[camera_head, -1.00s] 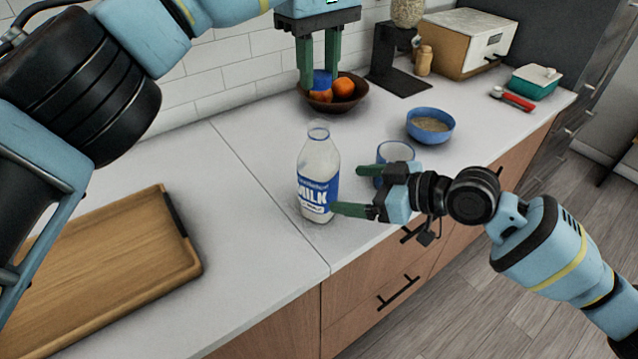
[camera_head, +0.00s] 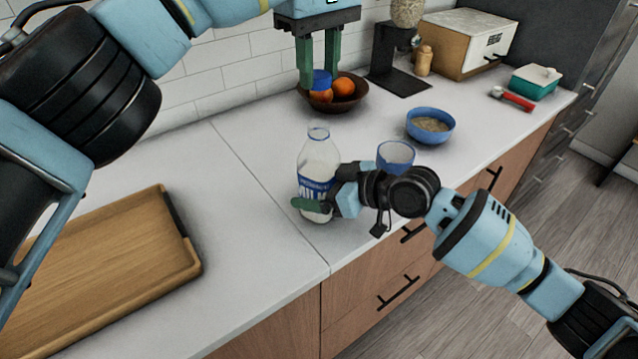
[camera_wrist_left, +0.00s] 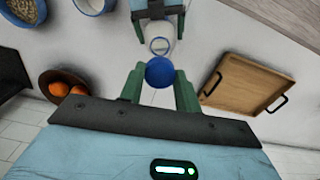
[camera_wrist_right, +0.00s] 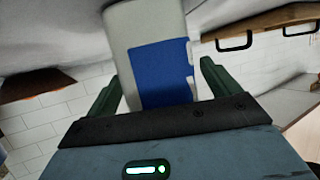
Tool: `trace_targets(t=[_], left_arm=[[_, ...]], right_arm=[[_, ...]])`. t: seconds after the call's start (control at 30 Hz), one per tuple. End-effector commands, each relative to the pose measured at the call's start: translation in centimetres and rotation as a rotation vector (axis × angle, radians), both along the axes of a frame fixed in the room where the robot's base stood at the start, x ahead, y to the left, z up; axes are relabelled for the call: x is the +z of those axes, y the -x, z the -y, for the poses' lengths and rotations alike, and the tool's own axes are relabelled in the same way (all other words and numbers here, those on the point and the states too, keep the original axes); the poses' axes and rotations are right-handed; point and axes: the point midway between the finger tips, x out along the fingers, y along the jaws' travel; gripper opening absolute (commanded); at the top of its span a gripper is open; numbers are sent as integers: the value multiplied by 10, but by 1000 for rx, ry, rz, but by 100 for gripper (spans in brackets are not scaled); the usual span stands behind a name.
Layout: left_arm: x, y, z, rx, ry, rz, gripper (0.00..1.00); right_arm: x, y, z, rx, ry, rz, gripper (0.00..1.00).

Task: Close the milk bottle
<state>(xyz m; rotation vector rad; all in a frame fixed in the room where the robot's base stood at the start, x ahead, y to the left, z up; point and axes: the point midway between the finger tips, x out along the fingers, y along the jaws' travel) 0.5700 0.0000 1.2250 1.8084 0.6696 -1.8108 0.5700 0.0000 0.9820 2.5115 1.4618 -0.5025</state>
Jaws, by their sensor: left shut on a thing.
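The white milk bottle (camera_head: 318,160) with a blue label stands upright on the counter, its top uncovered. My left gripper (camera_head: 320,78) is shut on the blue cap (camera_head: 321,84) and holds it above and behind the bottle. In the left wrist view the cap (camera_wrist_left: 159,72) sits between the fingertips, with the bottle's open mouth (camera_wrist_left: 159,45) beyond it. My right gripper (camera_head: 322,193) is open around the lower part of the bottle, one finger in front of the label. In the right wrist view the bottle (camera_wrist_right: 150,60) lies between the fingers, with a gap at the right finger.
A blue bowl (camera_head: 430,125) and a brown fruit bowl (camera_head: 350,100) are behind. A wooden tray (camera_head: 110,265) lies at the left. The counter between tray and bottle is clear.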

Motion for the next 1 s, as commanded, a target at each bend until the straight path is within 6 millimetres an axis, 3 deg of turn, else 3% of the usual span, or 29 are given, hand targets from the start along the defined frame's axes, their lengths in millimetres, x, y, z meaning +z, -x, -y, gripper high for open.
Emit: trace_targets(t=[0.07, 0.5, 0.63, 1.0], left_arm=[[0, 0, 0, 0, 0, 0, 12], [0, 0, 0, 0, 0, 0, 12], [-5, 0, 0, -1, 0, -3, 12], [-48, 1, 1, -1, 1, -2, 12]], right_arm=[[0, 0, 0, 0, 0, 0, 79], [0, 0, 0, 0, 0, -1, 22], [0, 0, 0, 0, 0, -1, 21], [0, 0, 0, 0, 0, -1, 21]])
